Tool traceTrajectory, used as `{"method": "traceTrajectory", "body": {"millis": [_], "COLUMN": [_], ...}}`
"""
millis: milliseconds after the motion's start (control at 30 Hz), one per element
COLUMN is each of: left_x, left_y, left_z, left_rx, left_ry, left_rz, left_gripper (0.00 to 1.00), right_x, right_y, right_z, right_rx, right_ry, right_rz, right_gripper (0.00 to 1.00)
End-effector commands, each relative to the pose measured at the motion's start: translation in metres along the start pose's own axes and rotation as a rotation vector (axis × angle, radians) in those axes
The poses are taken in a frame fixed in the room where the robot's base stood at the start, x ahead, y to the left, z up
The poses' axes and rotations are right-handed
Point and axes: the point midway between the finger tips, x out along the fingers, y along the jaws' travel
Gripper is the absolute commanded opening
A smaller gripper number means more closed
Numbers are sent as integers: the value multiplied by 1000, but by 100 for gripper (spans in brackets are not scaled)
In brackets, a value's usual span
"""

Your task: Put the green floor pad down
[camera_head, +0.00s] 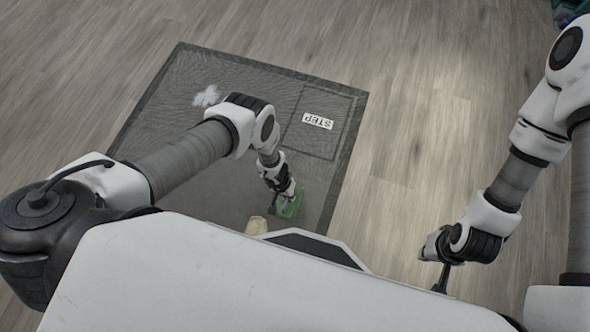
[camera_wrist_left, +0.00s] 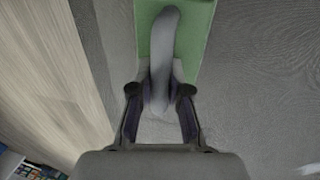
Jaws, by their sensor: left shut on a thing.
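The green floor pad (camera_head: 289,209) shows small in the head view at the end of my left arm, over the dark mat. In the left wrist view the green pad (camera_wrist_left: 196,45) fills the top middle, with a curved grey handle-like piece (camera_wrist_left: 163,45) on its face. My left gripper (camera_head: 280,192) is shut on this grey piece, its fingers on either side of it in the wrist view (camera_wrist_left: 160,92). Whether the pad touches the mat cannot be told. My right gripper (camera_head: 440,278) hangs at the lower right, away from the pad; its finger opening is unclear.
A dark grey mat (camera_head: 255,90) with a STEP label (camera_head: 318,121) lies on the wood floor. A small cream object (camera_head: 256,226) shows beside the pad, partly hidden by my white body. Bare floor (camera_head: 410,140) lies right of the mat. Shelved items (camera_wrist_left: 30,168) show at the wrist view's lower left.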

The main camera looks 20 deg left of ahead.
Motion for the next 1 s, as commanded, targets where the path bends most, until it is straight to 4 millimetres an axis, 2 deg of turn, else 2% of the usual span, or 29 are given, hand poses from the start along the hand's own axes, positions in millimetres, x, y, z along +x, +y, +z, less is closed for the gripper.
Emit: {"method": "traceTrajectory", "body": {"millis": [33,100,367,600,700,867,1000], "left_x": [15,18,19,20,16,14,44], "left_y": [-5,-8,-15,-23,-24,-27,-33], "left_z": [-12,-25,-68,-114,-129,-144,-142], "left_rx": [1,2,1,3,2,1,0], "left_ry": [4,4,3,6,5,3,-2], "left_rz": [0,0,0,2,3,0,0], "left_gripper": [0,0,0,0,0,0,0], "right_x": [29,51,123,185,196,206,230], "right_y": [0,0,1,1,2,2,2], "right_z": [0,1,1,1,1,0,-1], "right_rx": [0,0,0,0,0,0,5], "right_ry": [-1,-1,-1,-1,-1,0,2], "right_rz": [0,0,0,0,0,0,1], "right_gripper": [0,0,0,0,0,0,0]}}
